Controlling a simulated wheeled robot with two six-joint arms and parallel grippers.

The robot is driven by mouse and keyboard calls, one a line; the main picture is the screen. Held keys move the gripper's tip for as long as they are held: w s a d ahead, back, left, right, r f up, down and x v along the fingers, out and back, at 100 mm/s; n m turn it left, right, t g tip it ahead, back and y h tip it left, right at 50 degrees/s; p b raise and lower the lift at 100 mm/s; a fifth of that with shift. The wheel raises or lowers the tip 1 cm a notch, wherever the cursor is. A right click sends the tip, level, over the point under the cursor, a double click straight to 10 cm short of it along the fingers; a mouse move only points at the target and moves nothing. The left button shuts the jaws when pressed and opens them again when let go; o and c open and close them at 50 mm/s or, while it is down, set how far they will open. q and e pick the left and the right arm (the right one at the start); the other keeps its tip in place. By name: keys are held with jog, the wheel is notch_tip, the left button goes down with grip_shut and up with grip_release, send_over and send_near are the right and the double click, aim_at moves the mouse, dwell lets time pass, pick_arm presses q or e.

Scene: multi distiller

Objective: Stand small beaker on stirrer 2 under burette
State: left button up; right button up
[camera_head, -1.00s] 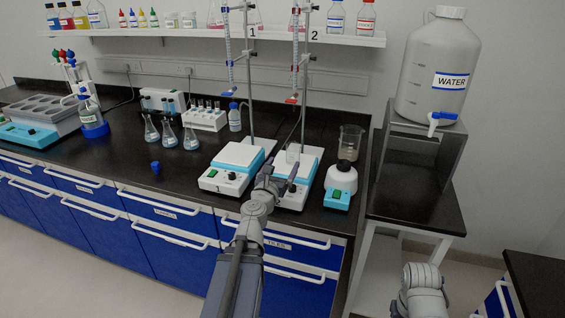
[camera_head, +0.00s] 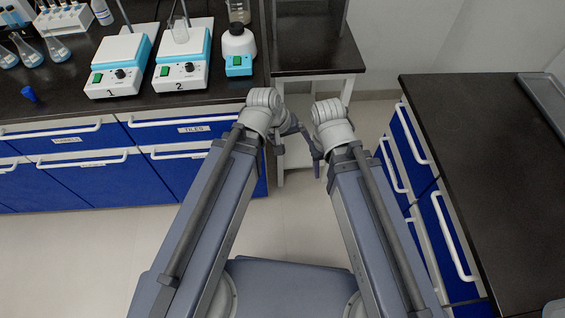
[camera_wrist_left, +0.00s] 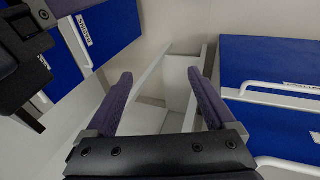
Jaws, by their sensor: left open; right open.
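A small clear glass beaker (camera_head: 180,34) stands upright on the white top of stirrer 2 (camera_head: 182,75), near its back. The burette is cut off above the head view; only thin rods show near the top. My left gripper (camera_head: 285,138) is well away from the beaker, in front of the bench to the lower right, open and empty. Its two spread fingers show in the left wrist view (camera_wrist_left: 162,82) with nothing between them. My right gripper (camera_head: 314,160) is close beside it, open; I see nothing held.
Stirrer 1 (camera_head: 121,64) stands left of stirrer 2. A white and blue device (camera_head: 238,50) stands to its right, with a larger beaker (camera_head: 238,10) behind. Flasks (camera_head: 57,49) are at the far left. A dark counter (camera_head: 490,150) is on the right; the floor between is clear.

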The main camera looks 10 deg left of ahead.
pick_arm(q)
jog(key=s+a+f+m+g+y, duration=0.1)
jog(key=s+a+m+g+y, duration=0.1)
jog(key=s+m+y, duration=0.3)
jog(key=shift+s+a+f+m+g, duration=0.2)
jog(key=shift+s+m+g, duration=0.2)
jog(key=shift+s+m, duration=0.5)
